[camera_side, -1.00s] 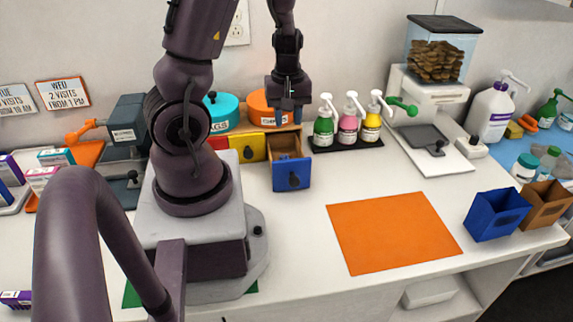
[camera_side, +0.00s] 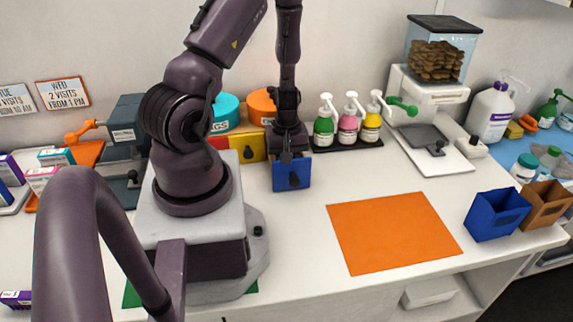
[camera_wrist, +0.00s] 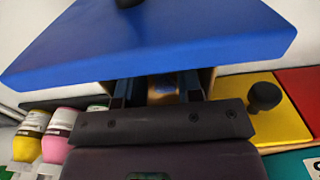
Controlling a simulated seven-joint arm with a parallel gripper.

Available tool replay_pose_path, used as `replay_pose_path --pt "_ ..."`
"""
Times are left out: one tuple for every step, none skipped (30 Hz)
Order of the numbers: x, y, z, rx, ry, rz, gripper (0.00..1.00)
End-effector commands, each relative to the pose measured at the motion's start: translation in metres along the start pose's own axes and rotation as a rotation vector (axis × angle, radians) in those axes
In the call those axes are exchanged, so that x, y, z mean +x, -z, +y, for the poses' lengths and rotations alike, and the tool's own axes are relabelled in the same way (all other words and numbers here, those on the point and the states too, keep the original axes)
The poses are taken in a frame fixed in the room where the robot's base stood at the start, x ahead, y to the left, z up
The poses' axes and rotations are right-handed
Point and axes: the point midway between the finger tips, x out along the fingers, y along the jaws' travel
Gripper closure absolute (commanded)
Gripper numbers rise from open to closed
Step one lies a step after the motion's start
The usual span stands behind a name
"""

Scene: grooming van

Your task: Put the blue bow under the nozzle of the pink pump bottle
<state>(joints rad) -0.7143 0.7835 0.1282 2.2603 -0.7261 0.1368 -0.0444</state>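The pink pump bottle (camera_side: 347,127) stands between a green and a yellow pump bottle on a black tray, its white nozzle on top; it also shows at lower left in the wrist view (camera_wrist: 57,142). My gripper (camera_side: 288,152) points down into the open blue drawer (camera_side: 291,177), left of the bottles. In the wrist view the two fingers of my gripper (camera_wrist: 158,92) are apart, behind the blue drawer front (camera_wrist: 165,40). A small brownish patch with a bluish bit shows between them. I cannot make out the blue bow; the drawer's inside is mostly hidden.
Yellow (camera_side: 251,148) and red drawers are beside the blue one, with teal and orange round tins above. An orange mat (camera_side: 392,232) lies on clear counter at the right. Blue (camera_side: 497,214) and brown bins stand at the right edge. A kibble dispenser (camera_side: 437,60) stands behind.

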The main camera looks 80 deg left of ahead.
Motion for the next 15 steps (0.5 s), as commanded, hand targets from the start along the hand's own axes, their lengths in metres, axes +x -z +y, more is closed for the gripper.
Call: replay_pose_path --pt "0.0012 0.0000 -0.0001 0.000 0.000 0.000 0.67" --pt "0.0012 0.0001 0.0000 0.000 0.000 0.000 0.67" --pt "0.0010 0.0001 0.0001 0.000 0.000 0.001 0.67" --pt "0.0009 0.0001 0.0002 0.001 0.000 0.001 0.67" --pt "0.0008 0.0001 0.0001 0.001 0.000 0.001 0.67" --pt "0.0008 0.0001 0.0002 0.001 0.000 0.001 0.67" --pt "0.0007 0.0001 0.0002 0.001 0.000 0.001 0.71" --pt "0.0007 0.0001 0.0001 0.001 0.000 0.001 0.78" --pt "0.0007 0.0001 0.0001 0.001 0.000 0.001 0.87" --pt "0.0006 0.0001 0.0001 0.001 0.000 0.001 0.94" --pt "0.0006 0.0001 0.0001 0.001 0.000 0.001 1.00" --pt "0.0006 0.0001 0.0001 0.001 0.000 0.001 1.00" --pt "0.0005 0.0001 0.0001 0.001 0.000 0.001 1.00" --pt "0.0005 0.0001 0.0001 0.001 0.000 0.001 1.00" --pt "0.0005 0.0001 0.0001 0.001 0.000 0.001 1.00"
